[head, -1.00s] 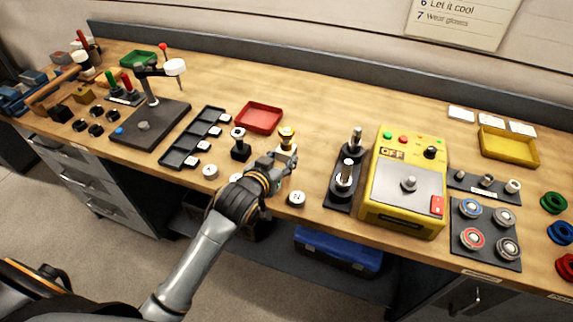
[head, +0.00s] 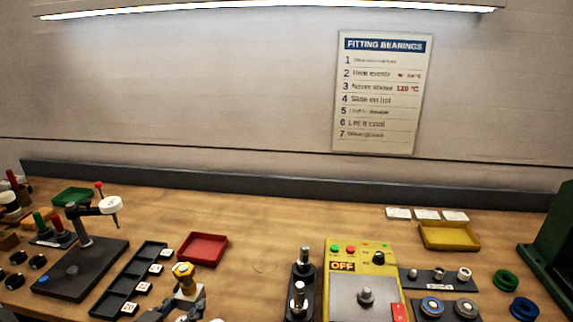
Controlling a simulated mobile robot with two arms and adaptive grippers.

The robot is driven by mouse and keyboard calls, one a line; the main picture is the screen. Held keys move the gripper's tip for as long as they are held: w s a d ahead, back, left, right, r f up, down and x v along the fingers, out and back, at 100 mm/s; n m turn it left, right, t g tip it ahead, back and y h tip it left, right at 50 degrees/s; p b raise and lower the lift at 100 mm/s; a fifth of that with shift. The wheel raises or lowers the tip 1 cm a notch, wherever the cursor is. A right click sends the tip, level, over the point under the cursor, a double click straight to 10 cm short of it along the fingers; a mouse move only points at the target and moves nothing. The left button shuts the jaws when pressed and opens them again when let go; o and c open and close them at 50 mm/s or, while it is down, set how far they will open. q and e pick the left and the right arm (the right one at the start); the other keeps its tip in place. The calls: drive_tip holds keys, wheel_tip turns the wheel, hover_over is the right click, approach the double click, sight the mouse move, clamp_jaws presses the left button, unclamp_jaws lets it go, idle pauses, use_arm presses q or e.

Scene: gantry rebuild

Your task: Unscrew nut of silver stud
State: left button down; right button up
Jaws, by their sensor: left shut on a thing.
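My left gripper (head: 190,300) shows at the bottom edge, left of centre, with its lower part cut off by the frame. It is shut at the gold-topped stud (head: 183,271), whose gold top rises above the fingers. The light part below the top is partly hidden by the fingers. I cannot make out the silver stud or its nut clearly in this view. My right gripper is not in view.
A red tray (head: 203,249) lies just behind the gripper. A black compartment tray (head: 118,296) and a dark stand (head: 75,268) are to the left. Silver posts (head: 303,265) and the yellow heater (head: 350,284) marked OFF stand to the right.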

use_arm(q)
drive_tip(key=s+d+f+m+g+h, duration=0.1)
drive_tip(key=d+m+h, duration=0.6)
drive_tip(key=d, duration=1.1)
drive_tip(key=shift+s+d+m+g+h, duration=0.35)
drive_tip(key=shift+s+g+h, duration=0.25)
drive_tip(key=shift+g, duration=0.5)
